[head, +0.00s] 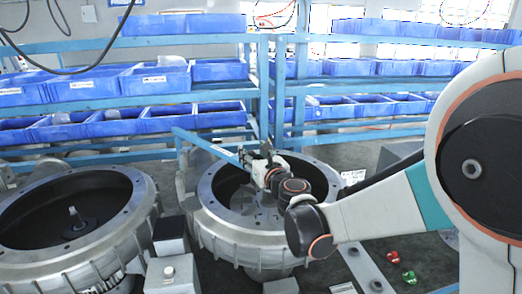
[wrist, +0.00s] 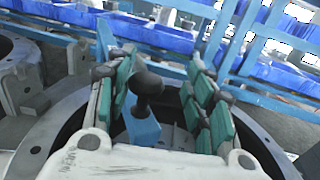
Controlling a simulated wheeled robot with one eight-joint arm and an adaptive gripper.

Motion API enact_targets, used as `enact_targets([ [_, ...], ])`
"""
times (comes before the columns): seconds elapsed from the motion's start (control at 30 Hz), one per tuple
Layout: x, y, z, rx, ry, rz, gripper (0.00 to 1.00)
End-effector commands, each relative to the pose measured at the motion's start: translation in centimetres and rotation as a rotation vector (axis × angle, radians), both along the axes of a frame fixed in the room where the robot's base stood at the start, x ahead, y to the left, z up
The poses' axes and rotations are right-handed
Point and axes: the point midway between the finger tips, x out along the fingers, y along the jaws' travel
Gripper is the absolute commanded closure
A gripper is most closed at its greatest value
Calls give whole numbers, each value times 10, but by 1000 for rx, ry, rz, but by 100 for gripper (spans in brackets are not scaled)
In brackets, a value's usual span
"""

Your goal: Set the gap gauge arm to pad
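The gap gauge arm (head: 207,146) looks like a blue bar reaching over the rim of the right-hand round housing (head: 213,213) in the head view. In the wrist view its blue end (wrist: 143,128) carries an upright black ball knob (wrist: 147,84). My gripper (head: 262,156) is over the housing's opening at the bar's near end. In the wrist view my gripper (wrist: 163,78) is open, with teal-padded fingers on either side of the knob. I see gaps between the knob and both fingers. I cannot pick out the pad with certainty.
Another round housing (head: 78,212) stands at the left. A dark block (head: 170,234) and a grey box (head: 172,272) sit between the housings. Blue shelving with bins (head: 160,84) runs behind. Small green and red items (head: 400,265) lie at the lower right.

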Motion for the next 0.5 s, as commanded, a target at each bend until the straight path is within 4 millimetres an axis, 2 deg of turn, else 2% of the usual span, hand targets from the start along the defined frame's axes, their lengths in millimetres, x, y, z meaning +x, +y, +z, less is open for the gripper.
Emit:
enact_targets([
  [0.2, 16, -12, 0, 0, 0, 41, 52],
  [0.5, 18, -13, 0, 0, 0, 51, 52],
])
